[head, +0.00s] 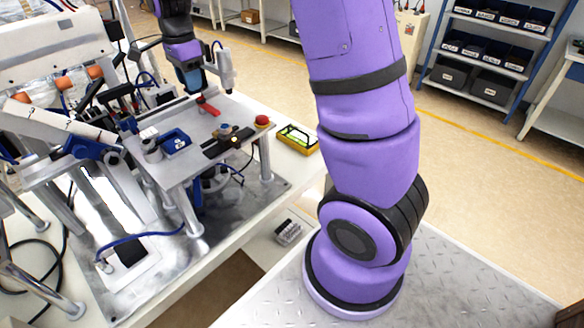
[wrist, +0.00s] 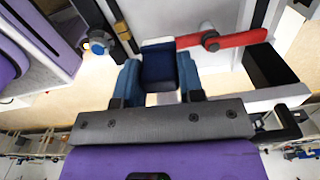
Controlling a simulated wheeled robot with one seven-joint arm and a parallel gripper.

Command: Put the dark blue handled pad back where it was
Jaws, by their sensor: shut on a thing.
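My gripper (head: 191,82) is above the back of the raised metal plate (head: 232,118) in the head view. In the wrist view its two blue fingers (wrist: 158,78) are shut on a dark blue block, which I take for the dark blue handled pad (wrist: 159,62). The pad sits between the fingers. Its handle is hidden, and I cannot tell whether its underside touches anything. In the head view the fingers and arm hide most of the pad.
A red lever (head: 208,106) lies on the plate close to my gripper and also shows beside the pad in the wrist view (wrist: 225,40). A blue holder (head: 174,142), a red button (head: 262,121) and a yellow-framed box (head: 298,139) stand nearby. Machine parts crowd the left.

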